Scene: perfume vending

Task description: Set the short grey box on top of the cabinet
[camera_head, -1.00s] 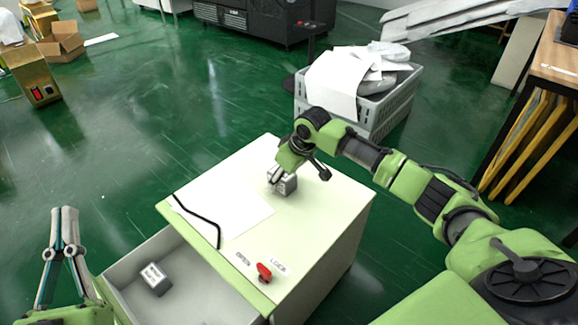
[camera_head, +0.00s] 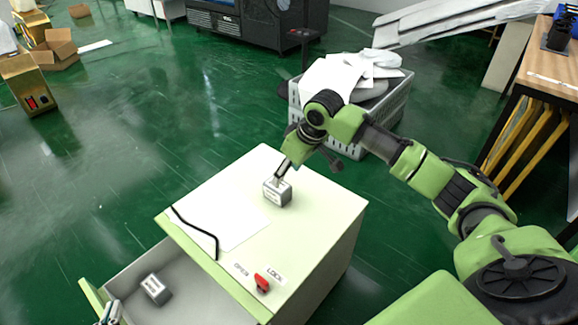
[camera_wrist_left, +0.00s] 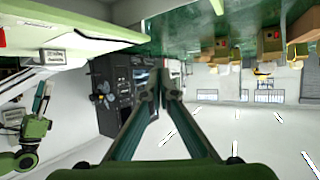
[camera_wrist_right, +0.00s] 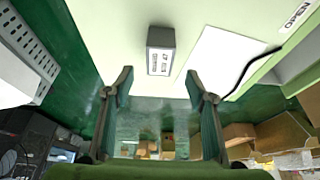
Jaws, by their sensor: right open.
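A grey box (camera_head: 277,196) with a white label stands on the cabinet top (camera_head: 315,215), near its far edge. It also shows in the right wrist view (camera_wrist_right: 160,52), just ahead of the fingers and clear of them. My right gripper (camera_wrist_right: 159,80) is open and empty, at the far side of this box in the head view. A second grey box (camera_head: 155,289) with a white label lies in the open drawer (camera_head: 205,302). My left gripper (camera_wrist_left: 160,88) has its fingertips together with nothing between them; only a bit shows at the head view's bottom left.
A white sheet (camera_head: 222,212) with a black cord (camera_head: 195,229) lies on the cabinet top. A red knob (camera_head: 262,283) sits at its near edge between OPEN and LOCK labels. A grey crate (camera_head: 385,110) with papers stands behind.

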